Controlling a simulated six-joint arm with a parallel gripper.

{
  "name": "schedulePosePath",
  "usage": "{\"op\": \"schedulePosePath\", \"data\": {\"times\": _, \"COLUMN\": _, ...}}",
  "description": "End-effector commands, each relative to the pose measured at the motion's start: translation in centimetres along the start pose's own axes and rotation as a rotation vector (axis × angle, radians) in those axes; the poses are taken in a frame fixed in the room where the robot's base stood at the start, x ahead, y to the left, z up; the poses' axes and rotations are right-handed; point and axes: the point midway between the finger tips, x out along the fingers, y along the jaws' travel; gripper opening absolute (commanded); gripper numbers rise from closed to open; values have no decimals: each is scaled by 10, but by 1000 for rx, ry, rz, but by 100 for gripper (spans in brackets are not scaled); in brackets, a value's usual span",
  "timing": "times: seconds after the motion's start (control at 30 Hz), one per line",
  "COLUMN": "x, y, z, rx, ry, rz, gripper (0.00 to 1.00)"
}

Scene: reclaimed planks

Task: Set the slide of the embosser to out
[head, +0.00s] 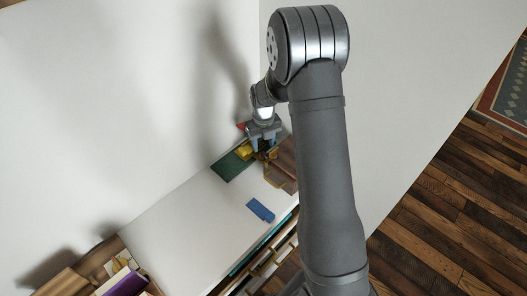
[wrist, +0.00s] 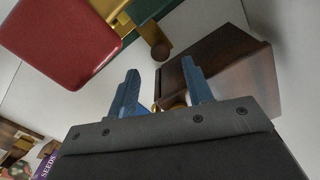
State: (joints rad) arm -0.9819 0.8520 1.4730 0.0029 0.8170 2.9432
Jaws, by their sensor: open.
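My gripper (head: 264,145) is at the far end of the white worktop, low over a cluster of brass, green and brown parts. In the wrist view its two blue fingers (wrist: 160,72) are apart, with nothing clearly held between them. A dark brown block (wrist: 225,75) lies beside and behind the right finger. A brass strip (wrist: 150,30) with a round brown knob (wrist: 160,51) shows just beyond the fingertips, by a green part (wrist: 96,50). I cannot tell for certain which of these parts is the embosser's slide. The fingers partly hide a small brass piece low between them.
A red box-like thing (wrist: 68,38) fills the wrist view's upper left. A blue object (head: 261,211) lies on the worktop (head: 190,225). Wooden and purple items (head: 125,284) stand at the near left. A white wall rises behind; the middle of the worktop is clear.

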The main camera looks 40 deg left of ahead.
Motion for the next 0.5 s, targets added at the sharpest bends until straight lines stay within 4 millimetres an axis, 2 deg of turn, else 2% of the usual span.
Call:
{"op": "schedulePosePath", "data": {"times": 0.1, "x": 23, "y": 0, "z": -1, "rx": 0, "ry": 2, "rz": 1, "gripper": 46}}
{"op": "schedulePosePath", "data": {"times": 0.2, "x": 36, "y": 0, "z": 0, "rx": 0, "ry": 2, "rz": 1, "gripper": 46}}
{"op": "schedulePosePath", "data": {"times": 0.5, "x": 51, "y": 0, "z": 0, "rx": 0, "ry": -1, "rz": 1, "gripper": 46}}
